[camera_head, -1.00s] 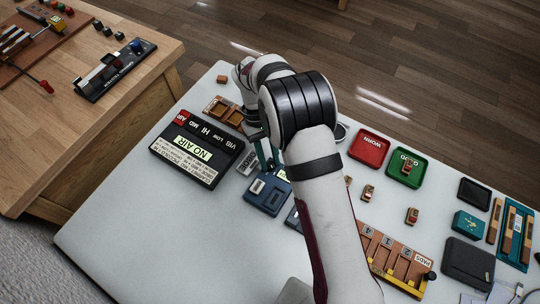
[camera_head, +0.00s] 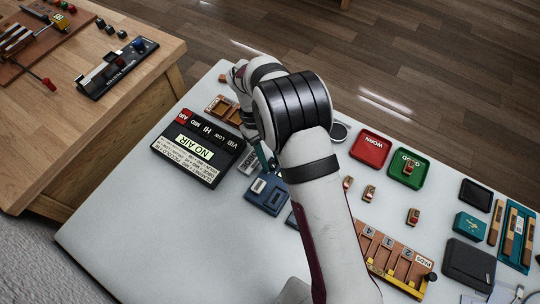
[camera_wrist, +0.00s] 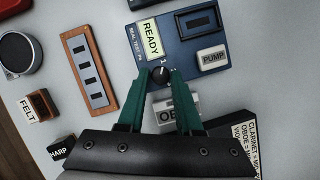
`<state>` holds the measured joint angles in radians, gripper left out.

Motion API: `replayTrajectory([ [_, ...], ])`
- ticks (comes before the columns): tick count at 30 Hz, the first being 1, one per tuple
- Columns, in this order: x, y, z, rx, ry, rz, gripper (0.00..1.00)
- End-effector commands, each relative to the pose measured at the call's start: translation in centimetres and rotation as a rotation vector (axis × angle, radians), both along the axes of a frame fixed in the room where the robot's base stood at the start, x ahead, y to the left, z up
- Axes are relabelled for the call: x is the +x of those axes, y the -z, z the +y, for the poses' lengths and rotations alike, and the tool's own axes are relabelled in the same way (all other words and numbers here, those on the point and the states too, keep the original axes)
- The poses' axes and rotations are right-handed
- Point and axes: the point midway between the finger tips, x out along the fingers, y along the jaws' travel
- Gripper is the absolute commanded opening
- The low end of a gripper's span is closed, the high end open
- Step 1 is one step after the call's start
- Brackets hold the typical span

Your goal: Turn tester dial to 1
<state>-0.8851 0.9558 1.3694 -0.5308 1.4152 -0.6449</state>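The seal tester (camera_wrist: 185,45) is a dark blue box with a lit READY label, a dark slot and a light PUMP button. It also shows in the head view (camera_head: 266,194), partly behind my arm. Its small black dial (camera_wrist: 160,76) sits below the READY label, with a white "1" printed just above it. My gripper (camera_wrist: 160,73) has its two green fingertips on either side of the dial, close against it. In the head view my gripper's fingers (camera_head: 264,159) reach down at the tester's far edge, and the dial is hidden there.
A black box reading NO AIR (camera_head: 198,148) lies left of the tester. A copper-coloured slotted block (camera_wrist: 88,68) and a FELT block (camera_wrist: 38,105) lie left in the wrist view. Red (camera_head: 370,149) and green (camera_head: 407,168) trays lie right of my arm.

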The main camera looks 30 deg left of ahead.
Motion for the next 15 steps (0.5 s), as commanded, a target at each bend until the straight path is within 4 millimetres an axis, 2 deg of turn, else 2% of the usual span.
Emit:
replayTrajectory([
  [1, 0.00, 0.00, 0.00, 0.000, 0.000, 0.000, 0.45],
  [3, -0.01, -0.01, 0.01, 0.000, 0.001, 0.001, 0.58],
  [4, 0.00, -0.01, 0.02, 0.000, 0.001, 0.001, 0.59],
  [11, -0.01, -0.03, 0.04, 0.001, 0.001, 0.000, 0.59],
  [15, 0.18, -0.91, 0.45, 0.003, 0.002, -0.002, 0.59],
])
